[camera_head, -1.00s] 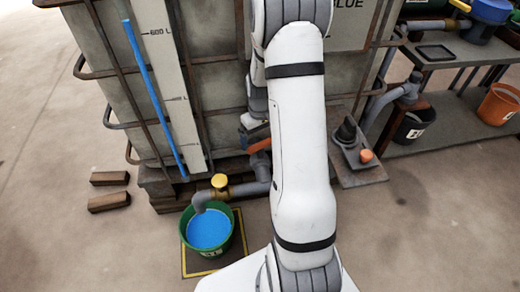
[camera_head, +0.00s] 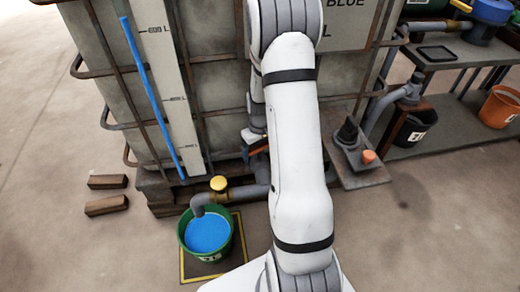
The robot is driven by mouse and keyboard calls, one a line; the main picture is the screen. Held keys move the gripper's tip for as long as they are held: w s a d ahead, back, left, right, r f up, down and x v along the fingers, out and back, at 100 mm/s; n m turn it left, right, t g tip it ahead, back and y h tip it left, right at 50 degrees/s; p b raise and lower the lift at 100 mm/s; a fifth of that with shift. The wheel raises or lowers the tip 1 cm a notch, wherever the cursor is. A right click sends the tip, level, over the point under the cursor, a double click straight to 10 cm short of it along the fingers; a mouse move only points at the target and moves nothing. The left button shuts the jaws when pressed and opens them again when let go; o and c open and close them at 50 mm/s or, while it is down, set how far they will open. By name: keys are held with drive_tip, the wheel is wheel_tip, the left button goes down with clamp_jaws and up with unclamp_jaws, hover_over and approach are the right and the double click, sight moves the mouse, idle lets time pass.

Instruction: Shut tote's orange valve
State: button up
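The tote (camera_head: 225,135) is a large caged tank with a blue level tube (camera_head: 150,90) on its scale. A grey outlet pipe (camera_head: 245,194) with a yellow cap (camera_head: 218,183) comes from its base and bends down over a green bucket (camera_head: 188,250) that holds blue liquid. A small orange part, seemingly the valve handle (camera_head: 261,147), shows low on the tote's front, mostly hidden by my arm. My gripper (camera_head: 252,138) is right at this orange part, partly behind my white arm. I cannot tell whether they touch or whether the fingers are open.
The bucket stands on a yellow-edged mat (camera_head: 224,265). Wooden blocks (camera_head: 107,204) lie on the floor at left. A small grey stand (camera_head: 362,170) with an orange knob is right of my arm. A bench (camera_head: 455,125) with black and orange buckets is farther right.

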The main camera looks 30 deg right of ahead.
drive_tip(key=shift+c, duration=0.9)
drive_tip(key=shift+r+m+p, duration=0.1)
drive_tip(key=shift+m+p, duration=0.45)
drive_tip(key=shift+m, duration=0.45)
drive_tip(key=shift+m+p, duration=0.3)
drive_tip(key=shift+m, duration=1)
drive_tip(key=o, duration=0.7)
drive_tip(key=shift+r+p, duration=1.35)
drive_tip(key=shift+r, duration=2.45)
drive_tip(key=shift+r, duration=0.1)
